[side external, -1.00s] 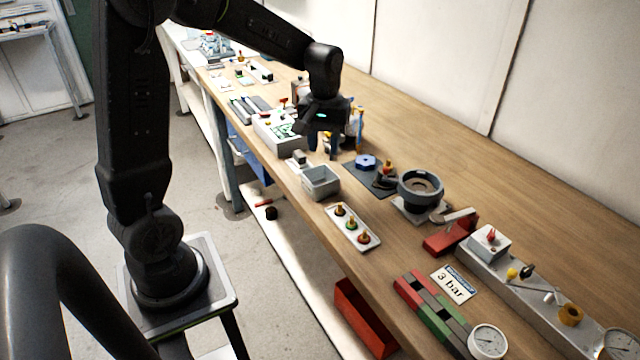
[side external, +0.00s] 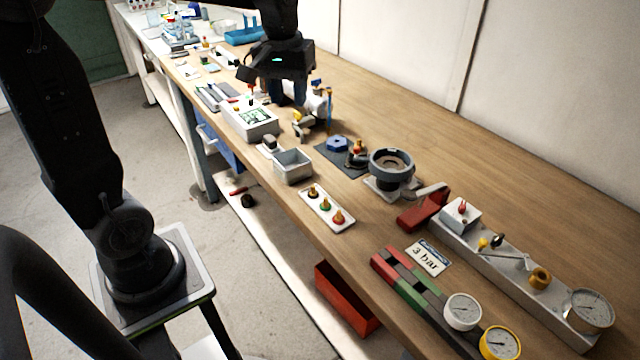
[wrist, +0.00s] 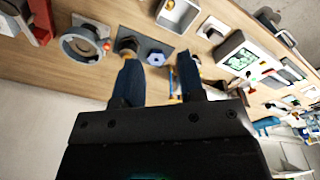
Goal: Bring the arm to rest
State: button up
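My gripper (side external: 286,92) is above the far half of the bench, beyond the grey tray and behind the white control box. Its fingers point down. In the wrist view my gripper (wrist: 158,78) shows two dark blue fingers spread wide apart, with nothing held between them. The workbench (side external: 400,120) lies below the fingers. The fingers look clear of the bench top, but the exact gap is hard to tell.
Near the gripper stand a white control box (side external: 250,120), a grey tray (side external: 293,166), a blue hex part (side external: 337,144) on a dark mat, and a round grey fixture (side external: 391,168). A metal manifold (side external: 500,258) with gauges fills the near right. The bench's back strip is clear.

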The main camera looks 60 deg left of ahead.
jog(key=s+d+f+m+t, duration=0.1)
jog(key=s+d+m+t, duration=0.3)
jog(key=s+d+m, duration=0.3)
jog(key=shift+s+d+t, duration=0.3)
jog(key=shift+s+d, duration=1.25)
jog(key=shift+s, duration=1.85)
